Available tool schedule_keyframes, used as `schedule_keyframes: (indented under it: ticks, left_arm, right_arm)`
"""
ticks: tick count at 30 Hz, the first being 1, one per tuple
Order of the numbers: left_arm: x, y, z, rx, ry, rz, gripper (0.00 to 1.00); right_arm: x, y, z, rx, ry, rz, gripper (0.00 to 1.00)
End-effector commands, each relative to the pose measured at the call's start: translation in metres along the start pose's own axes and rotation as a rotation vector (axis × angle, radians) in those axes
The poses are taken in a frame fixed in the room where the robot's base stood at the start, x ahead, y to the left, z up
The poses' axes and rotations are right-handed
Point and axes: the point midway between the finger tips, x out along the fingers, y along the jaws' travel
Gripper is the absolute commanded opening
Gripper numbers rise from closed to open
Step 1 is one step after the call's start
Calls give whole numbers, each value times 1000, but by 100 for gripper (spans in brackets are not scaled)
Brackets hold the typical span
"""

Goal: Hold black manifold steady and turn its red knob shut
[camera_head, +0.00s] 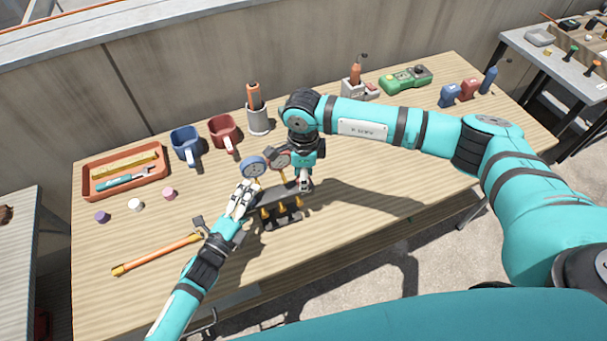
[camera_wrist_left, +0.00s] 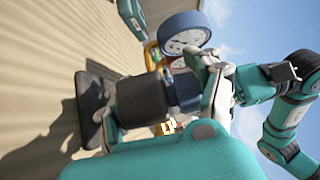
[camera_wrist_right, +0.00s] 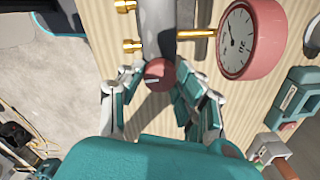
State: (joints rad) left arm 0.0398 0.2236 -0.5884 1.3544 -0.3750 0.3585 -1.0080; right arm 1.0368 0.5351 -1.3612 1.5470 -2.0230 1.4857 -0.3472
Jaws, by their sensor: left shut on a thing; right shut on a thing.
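The black manifold (camera_head: 270,194) lies across the middle of the table, with brass fittings, a blue gauge (camera_head: 253,167) and a red gauge (camera_head: 280,159). My left gripper (camera_head: 243,198) is shut on its left end; the left wrist view shows the blue gauge (camera_wrist_left: 186,35) just above the fingers. My right gripper (camera_head: 304,182) is at the right end. The right wrist view shows its fingers around the round red knob (camera_wrist_right: 158,72), in line with the grey-looking manifold body (camera_wrist_right: 157,25) and beside the red gauge (camera_wrist_right: 250,40). The knob is hidden in the head view.
An orange tray (camera_head: 96,192), a blue mug (camera_head: 185,143), a red mug (camera_head: 222,132) and a grey cup (camera_head: 259,119) stand behind left. An orange-yellow bar (camera_head: 155,254) lies front left. A green device (camera_head: 405,79) is back right. The right table area is mostly clear.

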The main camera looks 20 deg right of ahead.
Motion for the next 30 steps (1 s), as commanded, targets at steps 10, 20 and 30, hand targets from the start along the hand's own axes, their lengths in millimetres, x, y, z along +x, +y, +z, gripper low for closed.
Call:
schedule_keyframes:
  ticks: [10, 20, 30]
  left_arm:
    - [0, -1, -1, 2, 2, -4, 3]
    - [0, -1, -1, 2, 2, -3, 3]
    - [0, -1, -1, 0, 2, -3, 3]
  right_arm:
    - [-1, -2, 0, 62, -1, -4, 1]
    - [-1, -2, 0, 64, -1, -5, 1]
    - [0, -1, 0, 62, 0, -2, 56]
